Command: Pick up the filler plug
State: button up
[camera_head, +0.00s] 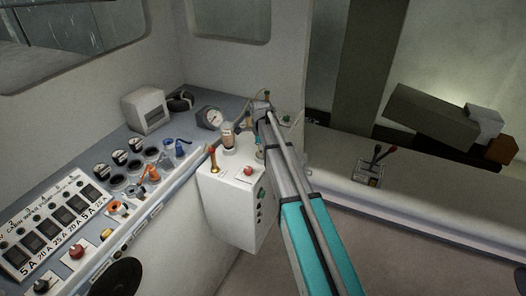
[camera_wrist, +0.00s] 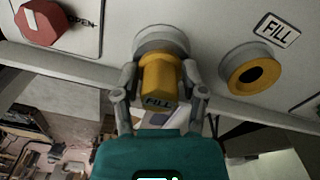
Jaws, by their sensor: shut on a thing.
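The filler plug (camera_wrist: 158,72) is yellow, with FILL lettered on its near end, and sits in the middle of the wrist view. My gripper (camera_wrist: 162,90) is shut on it, one finger on each side. A pale grey round collar (camera_wrist: 150,40) lies directly behind the plug; I cannot tell whether the plug is seated in it or clear of it. To the right is a yellow ring with a dark open hole (camera_wrist: 254,74), below a white FILL label (camera_wrist: 277,30). In the head view my arm hides the plug.
In the head view, a white box (camera_head: 232,200) with a brass lever (camera_head: 213,160) and red button (camera_head: 248,171) stands close left of my arm. A gauge console (camera_head: 130,165) runs along the left.

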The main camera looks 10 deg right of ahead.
jog(key=shift+r+p, duration=1.35)
jog(key=shift+r, duration=0.05)
jog(key=s+a+r+p, duration=0.1)
jog(key=s+r+p, duration=0.9)
jog(key=s, duration=0.4)
jog(key=shift+a, duration=0.4)
